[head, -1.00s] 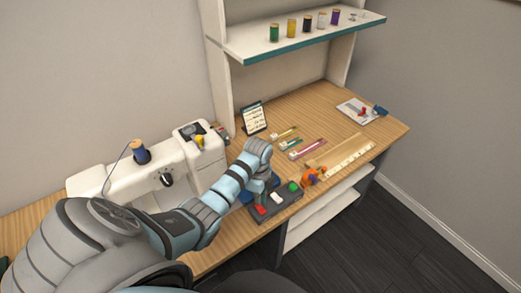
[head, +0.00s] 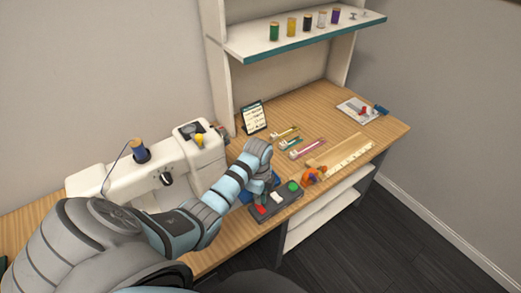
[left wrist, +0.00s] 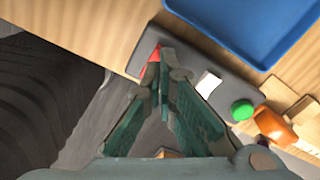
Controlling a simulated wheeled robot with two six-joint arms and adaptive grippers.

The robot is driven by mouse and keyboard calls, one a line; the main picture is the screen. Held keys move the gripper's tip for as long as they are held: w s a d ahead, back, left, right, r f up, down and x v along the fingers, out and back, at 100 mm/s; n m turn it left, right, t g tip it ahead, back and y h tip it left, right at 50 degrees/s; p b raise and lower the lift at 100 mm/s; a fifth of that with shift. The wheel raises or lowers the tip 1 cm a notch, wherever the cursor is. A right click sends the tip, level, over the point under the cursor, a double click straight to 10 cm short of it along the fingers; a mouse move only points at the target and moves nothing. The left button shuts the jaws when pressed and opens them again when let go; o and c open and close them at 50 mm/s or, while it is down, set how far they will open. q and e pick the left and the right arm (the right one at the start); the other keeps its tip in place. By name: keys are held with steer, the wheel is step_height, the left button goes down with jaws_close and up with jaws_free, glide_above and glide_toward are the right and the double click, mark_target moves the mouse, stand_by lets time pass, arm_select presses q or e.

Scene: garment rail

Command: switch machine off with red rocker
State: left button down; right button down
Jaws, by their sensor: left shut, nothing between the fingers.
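The dark grey switch box (head: 290,204) lies near the front edge of the table. It carries a red rocker (head: 261,210), a white rocker (head: 277,197) and a green button (head: 293,187). My left gripper (head: 259,201) is over the red rocker end of the box. In the left wrist view my left gripper (left wrist: 163,65) is shut and empty, its fingertips at the red rocker (left wrist: 151,62) and partly covering it. Whether they touch it I cannot tell. The white rocker (left wrist: 208,84) and green button (left wrist: 242,110) are uncovered. The white sewing machine (head: 150,165) stands left, partly behind my arm. My right gripper is out of view.
A blue tray (left wrist: 245,25) lies just behind the box. An orange object (head: 310,177) sits right of the box. Rulers (head: 350,155) and a card stand (head: 254,118) are farther back. A shelf (head: 300,38) with several thread spools is above.

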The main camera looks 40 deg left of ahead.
arm_select(q)
steer(key=shift+f+b, duration=0.65)
steer(key=shift+f, duration=0.4)
stand_by(0.4)
step_height(320, 180, up, 5)
steer(key=p, duration=0.6)
steer(key=shift+r, duration=1.05)
